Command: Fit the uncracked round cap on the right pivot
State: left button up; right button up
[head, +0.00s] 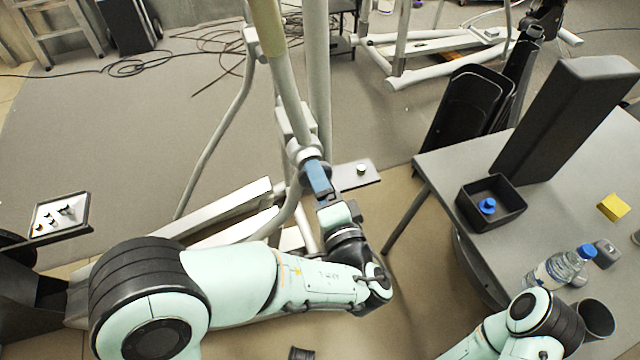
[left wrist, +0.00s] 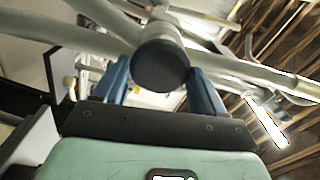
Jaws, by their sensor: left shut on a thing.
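My left gripper (head: 318,178) is at the grey pivot joint (head: 304,152) of the elliptical's upright. In the left wrist view its two blue fingers stand either side of a dark round cap (left wrist: 161,68) and are shut on it. The cap is at the end of a grey tube (left wrist: 158,32), in line with it. I cannot tell whether it is fully seated, and no crack shows on its face. In the head view the cap is mostly hidden by the fingers. My right gripper is not in view; only part of that arm shows at the lower right.
A table (head: 440,170) at right holds a black bin (head: 510,215) with a blue-topped item (head: 487,205), a bottle (head: 560,268), a yellow block (head: 613,207) and a dark cup (head: 597,318). A tray (head: 42,222) with small parts is at left.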

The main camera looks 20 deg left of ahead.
pick_arm(q)
jog(key=shift+b+x, duration=0.4)
jog(key=shift+x, duration=0.7)
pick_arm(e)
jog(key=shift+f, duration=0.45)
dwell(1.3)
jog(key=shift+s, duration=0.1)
pick_arm(q)
jog(key=o, duration=1.5)
jog(key=shift+c, duration=0.2)
jog(key=v, duration=1.3)
jog(key=shift+b, duration=0.45)
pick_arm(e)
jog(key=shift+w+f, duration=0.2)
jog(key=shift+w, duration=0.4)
pick_arm(q)
jog(key=shift+s+d, duration=0.1)
